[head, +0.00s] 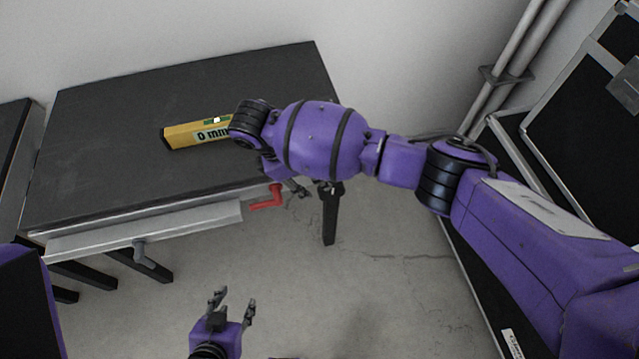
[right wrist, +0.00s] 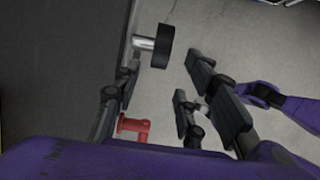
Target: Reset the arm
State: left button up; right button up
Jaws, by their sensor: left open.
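My right arm (head: 325,140) reaches in from the right over the near right corner of the dark table (head: 110,120). Its gripper is mostly hidden behind its own wrist in the head view. In the right wrist view the right gripper (right wrist: 160,75) has its fingers apart with nothing held between them, beside the table edge. My left gripper (head: 232,297) is low at the bottom of the head view, in front of the table. Its fingers are spread and empty, pointing up in the picture.
A yellow box (head: 185,136) lies on the table, partly covered by my right wrist. A red crank handle (head: 268,198) sticks out at the table's front, close to the right gripper; it also shows in the right wrist view (right wrist: 133,127). Bare floor (head: 370,290) lies right of the left gripper.

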jog(key=shift+v, duration=1)
